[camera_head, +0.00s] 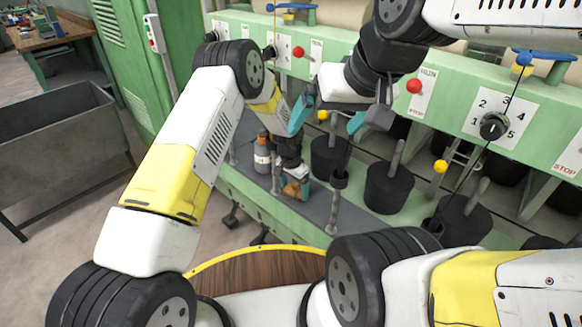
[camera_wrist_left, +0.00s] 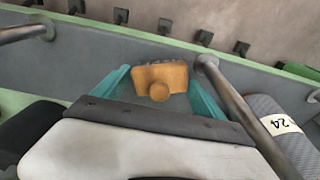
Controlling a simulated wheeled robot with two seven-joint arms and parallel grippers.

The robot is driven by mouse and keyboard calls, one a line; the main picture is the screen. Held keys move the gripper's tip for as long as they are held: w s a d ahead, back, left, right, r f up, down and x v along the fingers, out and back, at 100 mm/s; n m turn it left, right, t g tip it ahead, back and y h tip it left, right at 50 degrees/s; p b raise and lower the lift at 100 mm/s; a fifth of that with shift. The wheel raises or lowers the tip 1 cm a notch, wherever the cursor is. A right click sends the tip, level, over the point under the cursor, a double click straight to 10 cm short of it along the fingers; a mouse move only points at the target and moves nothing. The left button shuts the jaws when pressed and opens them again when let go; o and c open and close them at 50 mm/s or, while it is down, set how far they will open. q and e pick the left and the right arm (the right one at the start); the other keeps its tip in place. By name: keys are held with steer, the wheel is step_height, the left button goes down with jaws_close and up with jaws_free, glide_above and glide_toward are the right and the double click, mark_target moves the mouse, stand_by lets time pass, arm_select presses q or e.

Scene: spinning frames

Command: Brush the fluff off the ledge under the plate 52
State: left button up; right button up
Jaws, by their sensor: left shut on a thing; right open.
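My left gripper (camera_head: 293,188) is low over the grey ledge (camera_head: 315,205) of the green machine. It is shut on a brown wooden brush (camera_wrist_left: 160,80) with a round knob. In the left wrist view the brush sits between the teal fingers, with greyish bristles or fluff at its far edge; I cannot tell which. The ledge (camera_wrist_left: 100,48) runs beyond it. My right gripper (camera_head: 328,117) is open and empty in front of the green panel, above the left one. I cannot make out a plate reading 52 in either view.
Metal spindles (camera_head: 334,205) rise from the ledge, one (camera_wrist_left: 235,100) close right of the brush. Black bobbins (camera_head: 388,188) stand behind. A grey-orange bottle (camera_head: 262,152) stands left of my left gripper. A grey cylinder (camera_wrist_left: 275,125) carries a white number tag. A grey bin (camera_head: 55,135) is far left.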

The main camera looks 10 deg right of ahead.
arm_select(q)
steer(key=shift+s+a, duration=0.45)
steer(key=shift+a, duration=0.15)
steer(key=shift+w+d+f, duration=0.1)
steer(key=shift+w+d, duration=0.75)
steer(key=shift+d, duration=0.3)
steer(key=shift+w+d+f, duration=0.1)
steer(key=shift+w+d, duration=0.75)
steer(key=shift+d, duration=0.25)
steer(key=shift+w+d+r, duration=0.1)
steer(key=shift+w+d, duration=0.65)
steer(key=shift+d, duration=0.2)
steer(key=shift+r, duration=0.1)
step_height(320, 180, up, 6)
steer(key=shift+r, duration=0.1)
